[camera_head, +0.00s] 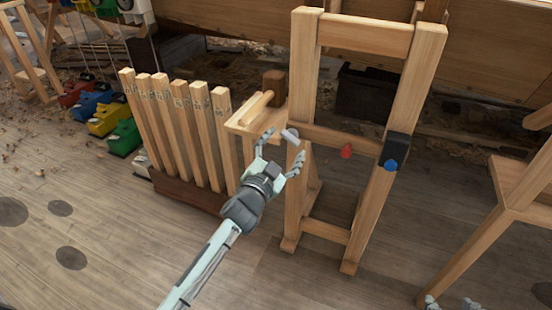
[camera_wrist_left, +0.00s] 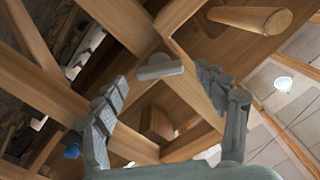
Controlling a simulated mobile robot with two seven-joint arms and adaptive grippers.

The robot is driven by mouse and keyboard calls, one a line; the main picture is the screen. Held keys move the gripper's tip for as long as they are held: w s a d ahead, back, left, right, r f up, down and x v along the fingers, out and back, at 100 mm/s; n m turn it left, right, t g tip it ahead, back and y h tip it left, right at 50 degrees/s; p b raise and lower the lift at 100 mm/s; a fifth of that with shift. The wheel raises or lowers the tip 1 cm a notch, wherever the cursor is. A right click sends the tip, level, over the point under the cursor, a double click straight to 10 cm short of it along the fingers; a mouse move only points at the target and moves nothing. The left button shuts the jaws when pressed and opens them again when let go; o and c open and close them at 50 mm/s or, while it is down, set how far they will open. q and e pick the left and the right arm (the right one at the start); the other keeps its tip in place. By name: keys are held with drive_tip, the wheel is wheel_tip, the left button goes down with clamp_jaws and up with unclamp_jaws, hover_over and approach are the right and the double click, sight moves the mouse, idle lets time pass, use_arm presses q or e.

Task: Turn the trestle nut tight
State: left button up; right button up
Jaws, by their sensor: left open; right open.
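The wooden trestle (camera_head: 305,80) stands upright in the middle of the head view. A grey wing-shaped nut (camera_head: 290,137) is at its left post. In the left wrist view the nut (camera_wrist_left: 160,67) shows as a grey bar on the wood, ahead of and between the finger directions. My left gripper (camera_head: 281,152) is open and empty, its fingers on either side of the nut and apparently short of it. Contact is not visible. My right gripper (camera_head: 451,302) shows only as fingertips at the bottom right edge, open and well away from the trestle.
A red knob (camera_head: 346,151) and a blue knob (camera_head: 391,165) by a dark block (camera_head: 397,146) are on the trestle. A rack of upright wooden bars (camera_head: 184,130) stands close left. A small wooden shelf with a round bar (camera_head: 256,107) adjoins the left post. Another wooden stand (camera_head: 522,185) is right.

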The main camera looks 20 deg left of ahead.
use_arm(q)
drive_tip(key=s, duration=1)
drive_tip(key=shift+s+a, duration=0.15)
drive_tip(key=shift+s, duration=0.15)
drive_tip(key=shift+a, duration=0.1)
drive_tip(key=s+a+f+n+g+y+p, duration=0.2)
drive_tip(key=s+a+f+g, duration=0.15)
drive_tip(key=f, duration=0.25)
drive_tip(key=s+a+f+n+g+y+p, duration=0.1)
drive_tip(key=s+a+f+n+g+p, duration=0.1)
drive_tip(key=s+a+f+g+p, duration=0.25)
drive_tip(key=s+d+f+g, duration=0.1)
drive_tip(key=s+f+g, duration=0.2)
drive_tip(key=s, duration=0.4)
drive_tip(key=s+d+f+n+g+h, duration=0.1)
drive_tip(key=s+f+g, duration=0.3)
drive_tip(key=s, duration=0.3)
drive_tip(key=shift+f, duration=0.45)
use_arm(e)
drive_tip(key=s+d+f+g+h, duration=0.1)
drive_tip(key=s+d+f+g, duration=0.2)
drive_tip(key=f, duration=0.4)
drive_tip(key=s+d+f+m+g, duration=0.1)
drive_tip(key=s+d+f+g, duration=0.2)
drive_tip(key=f, duration=0.3)
drive_tip(key=shift+s+d+f+h, duration=0.35)
drive_tip(key=shift+s+d+h, duration=0.05)
drive_tip(key=shift+s+d, duration=0.1)
